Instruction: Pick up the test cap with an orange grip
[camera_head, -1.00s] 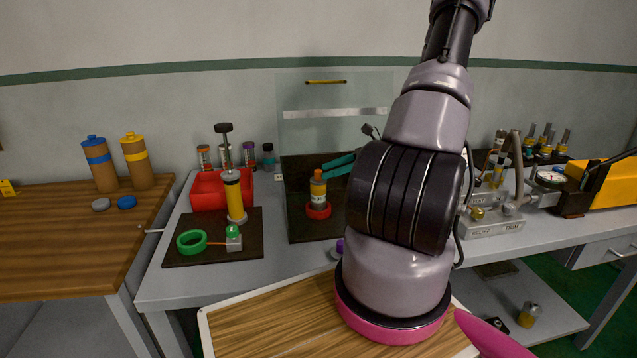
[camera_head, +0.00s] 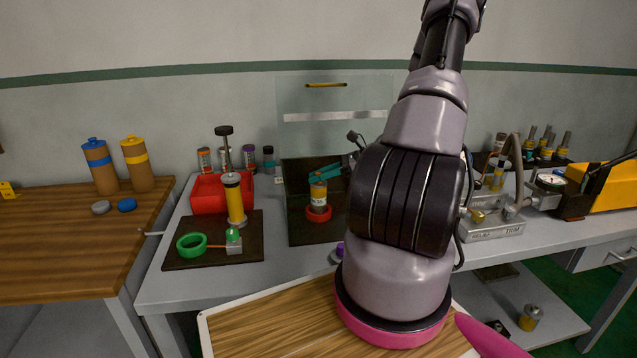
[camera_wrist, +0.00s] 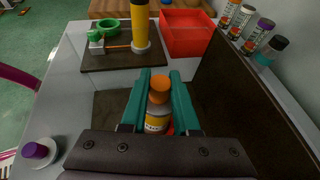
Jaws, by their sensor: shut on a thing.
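The test cap with an orange grip (camera_wrist: 159,88) is upright, with a pale body and a yellow label band. In the head view its body (camera_head: 318,194) shows above a red ring (camera_head: 319,213) on a dark board. My gripper (camera_wrist: 160,80) has teal fingers, one on each side of the orange grip, and is shut on it. In the head view the teal fingers (camera_head: 322,174) cover the orange top. I cannot tell whether the cap's base is clear of the ring.
A red bin (camera_head: 207,193) stands to the left on the grey bench. In front of it a dark mat (camera_head: 190,258) holds a yellow cylinder (camera_head: 234,198) and a green ring (camera_head: 191,244). A clear panel (camera_head: 340,133) stands behind the cap. A purple-topped piece (camera_wrist: 35,151) sits nearby.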

